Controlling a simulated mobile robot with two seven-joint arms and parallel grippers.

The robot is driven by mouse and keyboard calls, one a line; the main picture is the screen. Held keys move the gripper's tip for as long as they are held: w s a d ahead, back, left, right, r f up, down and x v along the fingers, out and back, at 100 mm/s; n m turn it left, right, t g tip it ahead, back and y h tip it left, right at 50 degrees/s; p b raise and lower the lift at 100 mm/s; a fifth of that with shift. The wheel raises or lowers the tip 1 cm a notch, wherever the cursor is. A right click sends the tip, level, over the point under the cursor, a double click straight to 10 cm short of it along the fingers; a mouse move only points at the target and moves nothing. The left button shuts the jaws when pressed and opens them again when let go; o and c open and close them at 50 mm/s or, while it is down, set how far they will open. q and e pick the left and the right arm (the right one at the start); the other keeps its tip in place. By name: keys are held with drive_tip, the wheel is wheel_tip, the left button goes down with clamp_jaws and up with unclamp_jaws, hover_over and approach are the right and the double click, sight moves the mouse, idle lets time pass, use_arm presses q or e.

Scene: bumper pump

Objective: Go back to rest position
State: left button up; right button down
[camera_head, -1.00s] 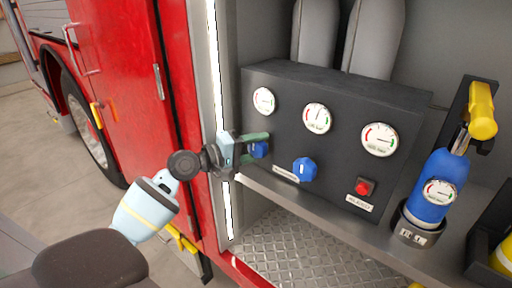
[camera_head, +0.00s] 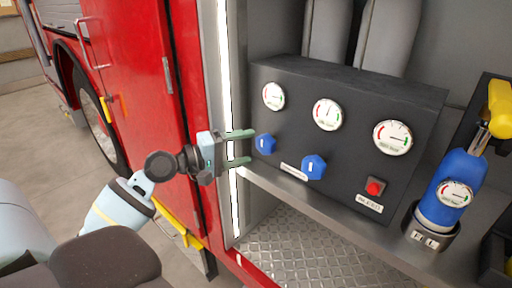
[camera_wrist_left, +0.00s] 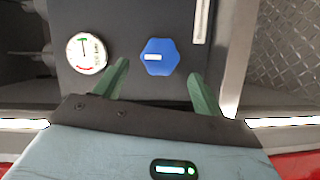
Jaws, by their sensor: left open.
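My left gripper (camera_head: 240,147) is open and empty, just left of the dark pump panel (camera_head: 345,152). Its two green fingers point at the left blue knob (camera_head: 265,144) but are apart from it. In the left wrist view the gripper's fingers (camera_wrist_left: 155,88) stand on both sides of a blue knob (camera_wrist_left: 160,57), which lies beyond their tips. A second blue knob (camera_head: 314,167) sits lower on the panel, to the right. My right gripper is not in view.
Three gauges, including the left one (camera_head: 273,96), and a red button (camera_head: 375,187) are on the panel. A blue bottle (camera_head: 448,190) stands in a holder at right. The red truck door (camera_head: 135,95) and bright door-frame strip (camera_head: 226,100) are close to my left arm. Floor at left is clear.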

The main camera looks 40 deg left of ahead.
use_arm(q)
drive_tip(key=shift+s+a, duration=0.3)
drive_tip(key=shift+s, duration=0.35)
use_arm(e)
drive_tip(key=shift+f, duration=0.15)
